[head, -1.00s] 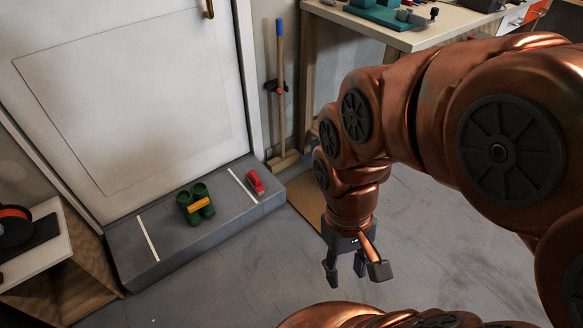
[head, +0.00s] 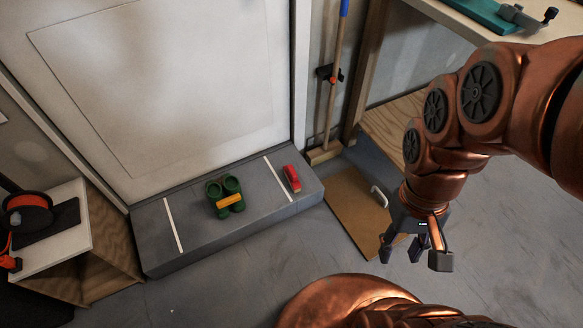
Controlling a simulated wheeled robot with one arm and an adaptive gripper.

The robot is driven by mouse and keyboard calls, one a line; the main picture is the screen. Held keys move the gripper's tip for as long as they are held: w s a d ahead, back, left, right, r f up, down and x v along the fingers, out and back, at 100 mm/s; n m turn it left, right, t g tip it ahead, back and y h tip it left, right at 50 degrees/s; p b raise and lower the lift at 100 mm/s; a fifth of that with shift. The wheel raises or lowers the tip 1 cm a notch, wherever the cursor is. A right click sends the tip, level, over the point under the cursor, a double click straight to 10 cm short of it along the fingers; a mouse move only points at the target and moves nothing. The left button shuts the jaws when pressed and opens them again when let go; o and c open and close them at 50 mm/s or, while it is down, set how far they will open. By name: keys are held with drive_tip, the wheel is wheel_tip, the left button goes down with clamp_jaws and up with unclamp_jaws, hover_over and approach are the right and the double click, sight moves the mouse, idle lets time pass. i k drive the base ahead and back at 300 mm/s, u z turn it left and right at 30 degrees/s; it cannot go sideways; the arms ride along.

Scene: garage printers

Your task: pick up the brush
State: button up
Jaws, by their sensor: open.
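A small red object (head: 291,178) lies on the grey step in front of the door, to the right of the right white line. It may be the brush, but it is too small here to make out bristles. My gripper (head: 414,254) points down over the floor, to the right of the step and well apart from the red object. Its fingers are spread and nothing is between them.
A long-handled broom (head: 336,85) stands against the wall. A brown panel (head: 352,210) lies near my gripper. A wooden cabinet (head: 110,255) stands left; the front floor is clear.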

sight(289, 170)
drive_tip(key=u, duration=0.65)
drive_tip(key=i, duration=0.85)
drive_tip(key=u, duration=0.95)
